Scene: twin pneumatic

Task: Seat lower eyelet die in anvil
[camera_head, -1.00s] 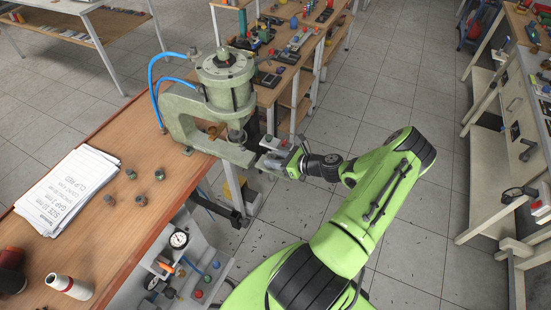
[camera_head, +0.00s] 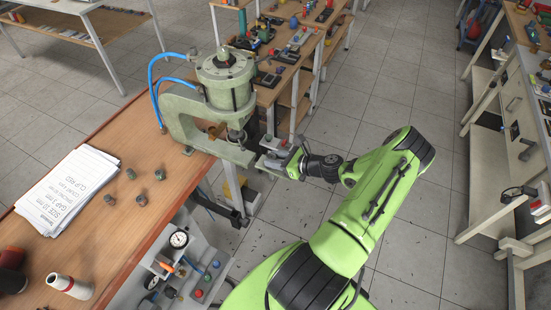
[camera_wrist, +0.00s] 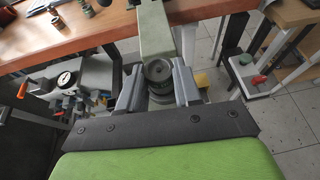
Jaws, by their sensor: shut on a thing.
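A pale green pneumatic press (camera_head: 185,112) stands at the far right end of the wooden bench, its C-frame open to the front. Its lower arm, the anvil (camera_head: 228,150), juts toward my gripper (camera_head: 268,153), which is at the anvil's end. In the wrist view my gripper (camera_wrist: 158,78) has a finger on each side of a dark round ringed die (camera_wrist: 158,70) and is shut on it. The die is in line with the end of the green anvil arm (camera_wrist: 154,30). The fingers hide its lower part, and I cannot tell whether it touches the anvil.
Several small dies (camera_head: 139,201) stand on the bench (camera_head: 110,245) beside a stack of printed sheets (camera_head: 68,185). Blue air hoses (camera_head: 153,85) loop behind the press. A gauge and control unit (camera_head: 180,240) sits at the bench's front edge. Open floor lies to the right.

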